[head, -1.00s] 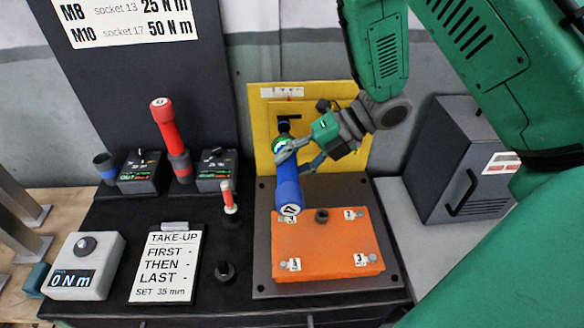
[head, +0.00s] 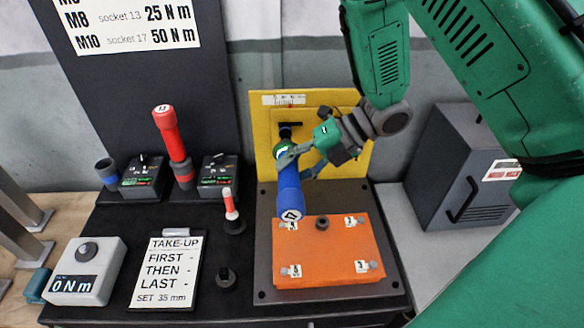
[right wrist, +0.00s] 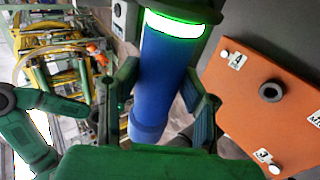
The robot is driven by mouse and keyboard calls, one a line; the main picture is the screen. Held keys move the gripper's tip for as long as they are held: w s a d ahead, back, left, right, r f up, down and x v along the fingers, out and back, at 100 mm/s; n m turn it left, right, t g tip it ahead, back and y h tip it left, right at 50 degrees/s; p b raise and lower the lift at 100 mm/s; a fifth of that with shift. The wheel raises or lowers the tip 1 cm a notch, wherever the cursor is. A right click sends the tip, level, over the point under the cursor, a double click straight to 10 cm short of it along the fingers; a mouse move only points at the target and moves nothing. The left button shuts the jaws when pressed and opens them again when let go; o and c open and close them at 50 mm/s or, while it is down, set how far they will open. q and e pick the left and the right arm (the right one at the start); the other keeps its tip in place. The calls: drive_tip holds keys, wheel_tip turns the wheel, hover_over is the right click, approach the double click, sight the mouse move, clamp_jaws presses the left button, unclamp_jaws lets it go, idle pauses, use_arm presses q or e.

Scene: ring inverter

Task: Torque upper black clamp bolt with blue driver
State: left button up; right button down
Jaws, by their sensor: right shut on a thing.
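The blue driver (head: 290,190) is held at a slant in front of the yellow panel (head: 262,130). Its numbered butt end points toward me, above the orange block's back edge. My right gripper (head: 300,160) is shut around the driver's upper body, near the lit green ring, which also shows in the right wrist view (right wrist: 175,22). The driver's far end meets or overlaps a black clamp part (head: 289,126) on the panel. The clamp bolt is hidden there, and I cannot tell whether the socket sits on it. My left gripper is not in view.
An orange block (head: 325,268) with numbered bolts lies on a dark plate below the driver. A red driver (head: 170,132) stands at the left. The grey readout box (head: 85,270) shows 0 N m. A take-up card (head: 165,270) lies beside it. A dark cabinet (head: 465,160) stands at the right.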

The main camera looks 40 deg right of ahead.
drive_tip(key=shift+w+d+r+p, duration=0.15)
drive_tip(key=shift+w+d, duration=0.2)
drive_tip(key=shift+w, duration=0.25)
drive_tip(key=shift+w+d+r+p, duration=0.15)
drive_tip(key=shift+w+d, duration=0.15)
drive_tip(key=shift+w, duration=0.3)
idle(2.1)
drive_tip(key=shift+s+f, duration=0.1)
idle(0.4)
drive_tip(key=shift+s+a+f, duration=0.1)
drive_tip(key=shift+s+a, duration=0.35)
drive_tip(key=shift+s, duration=0.25)
drive_tip(key=shift+s+a+r, duration=0.1)
drive_tip(key=shift+s+a, duration=0.35)
drive_tip(key=shift+s, duration=0.3)
drive_tip(key=shift+s+a+f, duration=0.1)
drive_tip(key=shift+s+a, duration=0.35)
drive_tip(key=shift+s, duration=0.25)
